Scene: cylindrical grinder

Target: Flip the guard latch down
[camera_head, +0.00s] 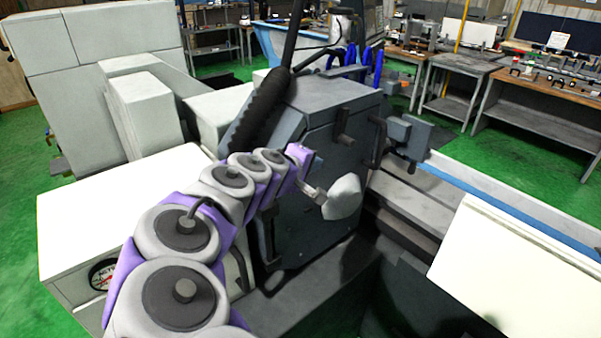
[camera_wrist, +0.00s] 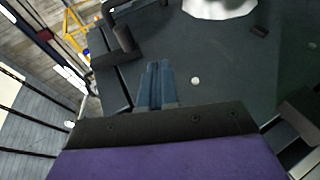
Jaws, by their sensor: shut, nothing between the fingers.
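My gripper (camera_wrist: 160,68) shows in the wrist view as two slim blue-grey fingers lying together, with nothing between them. They point over the dark grey face of the grinder's housing (camera_wrist: 225,60). A dark bent lever (camera_wrist: 122,38) stands out at the upper left of the fingertips, apart from them in the picture; I cannot tell whether it is the guard latch. A short dark lever (camera_head: 344,126) stands on the housing face to the right of my wrist.
A rounded white part (camera_head: 342,197) sticks out low on the housing. A bent dark handle (camera_head: 378,142) and a grey block (camera_head: 408,132) stand to the right. A white panel (camera_head: 520,270) fills the lower right. Workbenches (camera_head: 545,85) stand behind.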

